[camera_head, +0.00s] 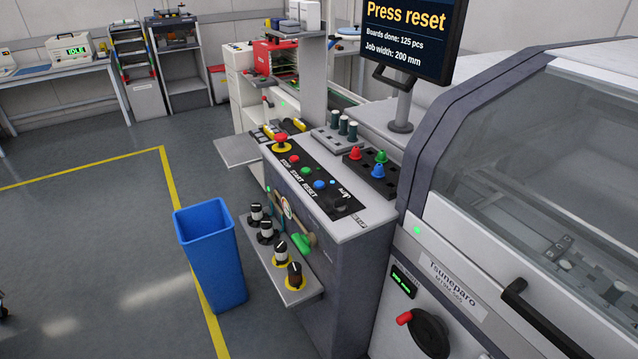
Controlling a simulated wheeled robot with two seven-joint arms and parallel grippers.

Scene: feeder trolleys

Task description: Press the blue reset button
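The blue reset button (319,184) is on the black control strip on top of the grey machine console (352,223), above the printed word RESET. In the same row are a green start button (306,171) and a red stop button (294,159). A red mushroom emergency button (281,139) on a yellow base sits at the far end of the strip, and a black rotary knob (341,202) at the near end. A screen (408,35) above reads "Press reset".
A blue bin (211,255) stands on the floor left of the console. A low shelf (262,262) with several black-and-white bottles juts out there. A large machine (520,170) fills the right side. The floor at left is open.

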